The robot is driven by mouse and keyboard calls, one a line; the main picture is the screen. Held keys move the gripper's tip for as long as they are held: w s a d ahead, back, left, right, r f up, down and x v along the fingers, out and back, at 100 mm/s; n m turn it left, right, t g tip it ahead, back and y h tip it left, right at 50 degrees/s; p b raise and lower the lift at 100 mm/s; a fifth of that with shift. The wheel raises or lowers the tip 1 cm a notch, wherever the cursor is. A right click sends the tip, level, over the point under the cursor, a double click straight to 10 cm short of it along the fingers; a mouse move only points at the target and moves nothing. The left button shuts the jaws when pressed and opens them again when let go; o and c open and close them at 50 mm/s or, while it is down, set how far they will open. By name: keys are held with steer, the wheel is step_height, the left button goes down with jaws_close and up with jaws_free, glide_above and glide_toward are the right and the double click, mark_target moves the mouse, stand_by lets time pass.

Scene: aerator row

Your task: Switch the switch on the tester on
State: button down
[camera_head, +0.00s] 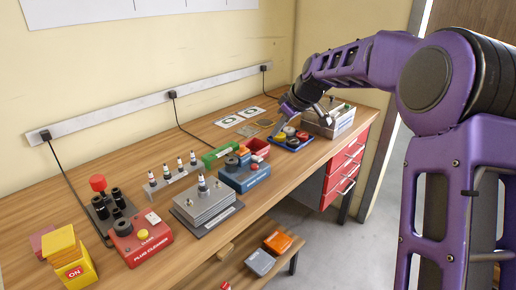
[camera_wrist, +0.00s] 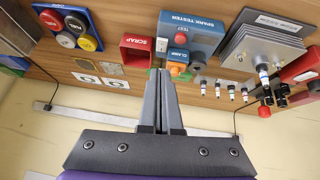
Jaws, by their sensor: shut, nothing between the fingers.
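The spark tester (camera_head: 247,180) is a blue box on the bench, with a red button on top. In the wrist view the tester (camera_wrist: 205,32) is labelled and has a red TEST button (camera_wrist: 180,39). A small pale plate (camera_wrist: 162,45) at its side may be the switch; its position is too small to read. A blue CLAMP part (camera_wrist: 178,56) with an orange piece stands by it. My gripper (camera_wrist: 163,74) is shut and empty, its fingertips appearing just below the clamp in the picture. In the head view my gripper (camera_head: 286,110) is up over the far bench, right of the tester.
A red scrap bin (camera_wrist: 135,57) stands beside the tester. A metal plate stack (camera_head: 205,205), a row of spark plugs (camera_head: 172,176) and a red plug cleaner (camera_head: 140,240) stand left. A wall rail runs behind.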

steer(key=shift+w+a+r+y, duration=0.45)
steer(key=shift+w+y, duration=0.15)
steer(key=shift+w, duration=0.05)
glide_above(258, 159)
steer(key=f, duration=0.7)
steer(key=shift+s+d+f, duration=0.35)
step_height(258, 159, down, 3)
steer(key=shift+r, duration=0.15)
steer(key=shift+d+f, duration=0.15)
steer(key=shift+f, duration=0.65)
steer(key=shift+s+d+f+b, duration=0.2)
steer(key=shift+f+b, duration=0.35)
steer(key=shift+b, duration=0.5)
steer(key=shift+r, duration=0.15)
